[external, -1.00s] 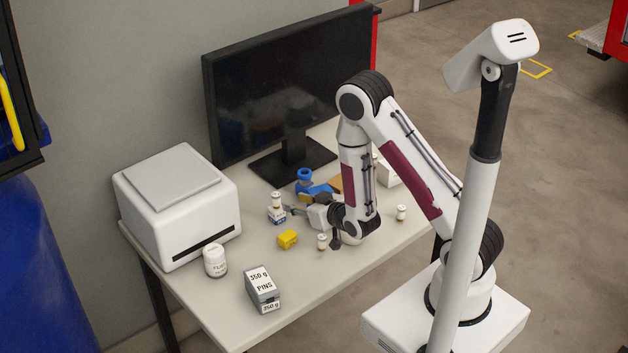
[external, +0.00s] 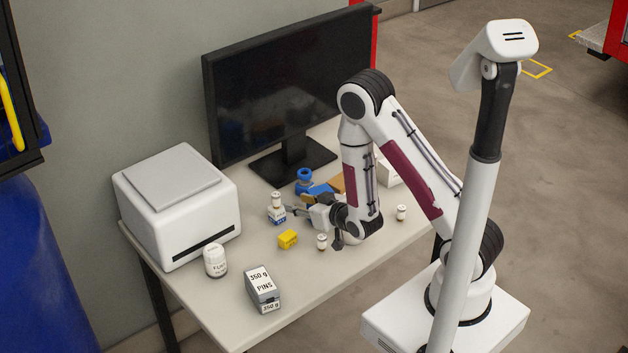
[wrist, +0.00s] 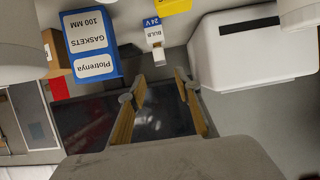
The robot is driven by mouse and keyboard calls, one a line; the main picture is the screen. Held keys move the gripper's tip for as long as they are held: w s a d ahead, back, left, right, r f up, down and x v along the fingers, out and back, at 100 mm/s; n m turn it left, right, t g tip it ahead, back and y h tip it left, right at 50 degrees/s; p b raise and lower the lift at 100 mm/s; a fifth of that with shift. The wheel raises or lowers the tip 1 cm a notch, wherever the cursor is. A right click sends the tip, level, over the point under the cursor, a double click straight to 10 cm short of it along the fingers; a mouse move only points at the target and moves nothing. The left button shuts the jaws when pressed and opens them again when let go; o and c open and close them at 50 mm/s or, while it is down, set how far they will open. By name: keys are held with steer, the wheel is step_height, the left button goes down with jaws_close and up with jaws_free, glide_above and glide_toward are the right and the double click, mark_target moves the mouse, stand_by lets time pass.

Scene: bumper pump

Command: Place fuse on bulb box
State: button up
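The bulb box (external: 277,217) is a small white box with blue print on the table, left of my gripper. A white fuse (external: 277,201) stands upright on top of it. In the wrist view the bulb box (wrist: 153,30) appears upside down, ahead of the fingers, with the fuse (wrist: 158,57) at its end. My gripper (wrist: 160,78) is open, with nothing between its fingers. In the external view my gripper (external: 293,210) is low, beside the box and apart from the fuse.
Other fuses stand at the front (external: 322,241) and right (external: 401,212). A yellow block (external: 288,239), a blue gaskets box (wrist: 92,45), a white jar (external: 215,261) and a pins box (external: 262,289) are on the table. The printer (external: 180,205) and monitor (external: 290,95) stand behind.

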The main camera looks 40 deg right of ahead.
steer(key=s+d+r+g, duration=0.15)
steer(key=s+r, duration=0.25)
steer(key=r, duration=0.4)
steer(key=s+r+g, duration=0.3)
steer(key=s+r, duration=0.1)
steer(key=r, duration=0.4)
steer(key=s+d+r+g, duration=0.1)
steer(key=s+d+r, duration=0.1)
steer(key=s, duration=0.8)
steer(key=s+d+r+g, duration=0.2)
steer(key=s+r, duration=0.3)
steer(key=s, duration=0.6)
steer(key=shift+s+r, duration=0.3)
